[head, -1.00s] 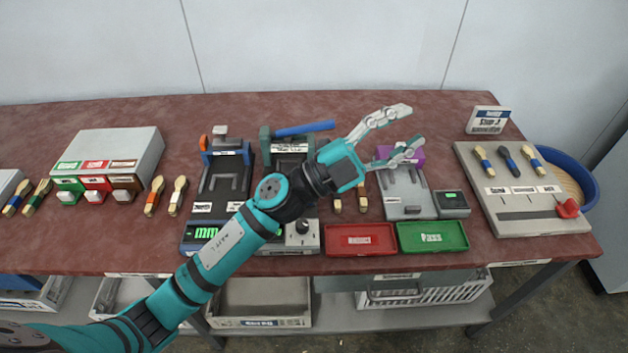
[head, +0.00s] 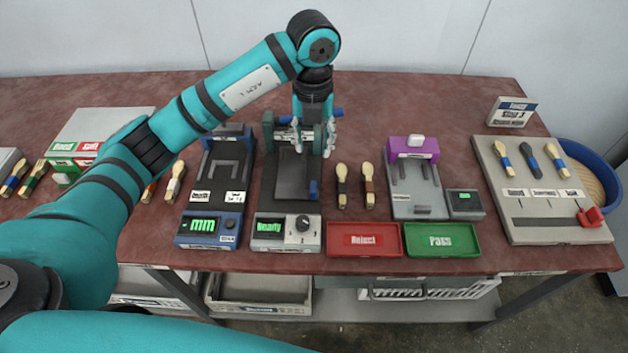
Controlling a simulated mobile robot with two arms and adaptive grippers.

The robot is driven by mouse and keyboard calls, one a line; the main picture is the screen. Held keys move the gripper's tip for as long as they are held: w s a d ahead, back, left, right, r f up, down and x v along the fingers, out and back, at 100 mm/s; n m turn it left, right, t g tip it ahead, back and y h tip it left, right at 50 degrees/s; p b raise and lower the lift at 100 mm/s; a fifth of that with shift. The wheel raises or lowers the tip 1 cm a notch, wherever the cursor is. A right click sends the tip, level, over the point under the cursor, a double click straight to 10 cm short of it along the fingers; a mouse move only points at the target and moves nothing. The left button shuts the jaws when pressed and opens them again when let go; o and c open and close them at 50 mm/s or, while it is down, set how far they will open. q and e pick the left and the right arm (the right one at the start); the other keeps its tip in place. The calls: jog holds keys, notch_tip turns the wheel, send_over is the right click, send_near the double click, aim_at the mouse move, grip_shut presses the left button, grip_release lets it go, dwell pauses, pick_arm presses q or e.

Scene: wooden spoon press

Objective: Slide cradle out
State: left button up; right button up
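The press (head: 268,195) stands mid-table, with a dark bed, a green post at the back and a front panel reading "Ready". A dark plate, which looks like the cradle (head: 285,165), lies in its bed towards the back. A small blue tab (head: 314,190) sits at the bed's right front. My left gripper (head: 313,150) points down over the back right of the press, fingers apart, with nothing visible held. It hides part of the press head and its blue lever (head: 338,112). I cannot tell whether the fingers touch the press. My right gripper is out of view.
A blue-panelled gauge (head: 210,225) stands close left of the press. Two brushes (head: 342,185) lie to its right, then a purple-topped station (head: 413,150). A red Reject tray (head: 364,252) and a green Pass tray (head: 440,252) line the front edge. My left arm covers the table's left part.

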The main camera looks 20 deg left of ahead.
aim_at(313, 183)
pick_arm(q)
notch_tip(313, 183, down, 14)
jog(key=shift+f+p, duration=0.2)
jog(key=shift+p, duration=0.75)
jog(key=shift+w, duration=0.1)
grip_shut()
